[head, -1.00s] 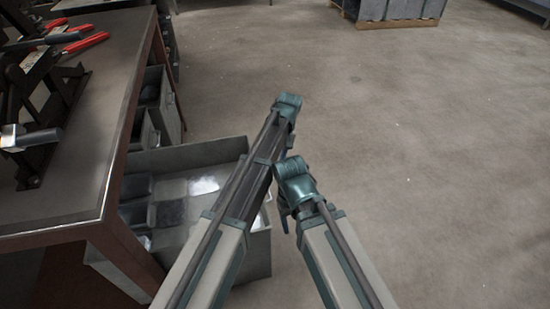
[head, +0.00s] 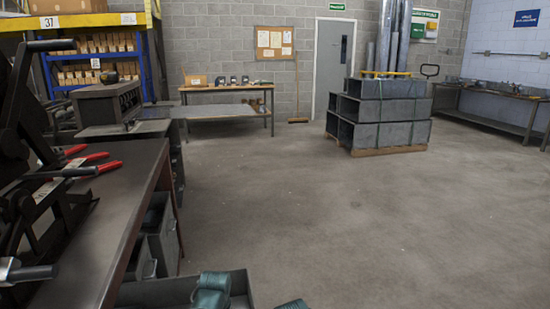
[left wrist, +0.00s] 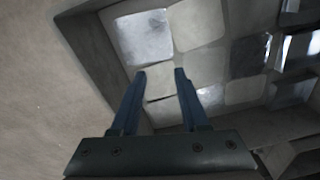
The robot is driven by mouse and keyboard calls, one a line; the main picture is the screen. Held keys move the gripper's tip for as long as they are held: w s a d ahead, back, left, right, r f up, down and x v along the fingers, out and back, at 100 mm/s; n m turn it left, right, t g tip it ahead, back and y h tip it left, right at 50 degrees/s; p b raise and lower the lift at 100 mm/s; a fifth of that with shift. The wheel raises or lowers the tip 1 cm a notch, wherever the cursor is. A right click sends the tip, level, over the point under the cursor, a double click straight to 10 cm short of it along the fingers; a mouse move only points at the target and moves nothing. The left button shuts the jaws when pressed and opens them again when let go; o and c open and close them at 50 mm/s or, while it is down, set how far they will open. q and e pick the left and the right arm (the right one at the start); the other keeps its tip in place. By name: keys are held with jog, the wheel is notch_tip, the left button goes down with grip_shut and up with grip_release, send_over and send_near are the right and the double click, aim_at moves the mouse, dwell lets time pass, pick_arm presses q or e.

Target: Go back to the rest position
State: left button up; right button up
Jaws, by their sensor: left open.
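In the left wrist view my left gripper (left wrist: 160,75) is open, with nothing between its two blue fingers. Beyond its fingertips is a grey bin (left wrist: 83,30) holding several flat pale and shiny pieces (left wrist: 145,35). I cannot tell how far above them the fingers are. In the head view the bin's rim (head: 240,284) shows at the bottom edge. Two teal parts of my own arms also show at the bottom edge there. Neither gripper's fingers show in the head view, and my right gripper is out of view.
A dark workbench (head: 95,250) with red-handled tools (head: 85,165) and a black machine (head: 25,130) stands close on the left. Stacked grey ducts (head: 385,115) sit on a pallet at the back. A table (head: 225,90) stands by the far wall. The middle floor is open.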

pick_arm(q)
jog(key=s+a, duration=0.2)
jog(key=s, duration=0.2)
jog(key=s+d+m+y, duration=0.1)
jog(key=s+d+m, duration=0.45)
jog(key=d, duration=0.55)
notch_tip(320, 180, up, 28)
jog(key=n+p, duration=0.1)
jog(key=p, duration=2.6)
jog(key=shift+s+a+g+p, duration=0.2)
jog(key=shift+s+g+p, duration=0.1)
jog(key=shift+f, duration=0.15)
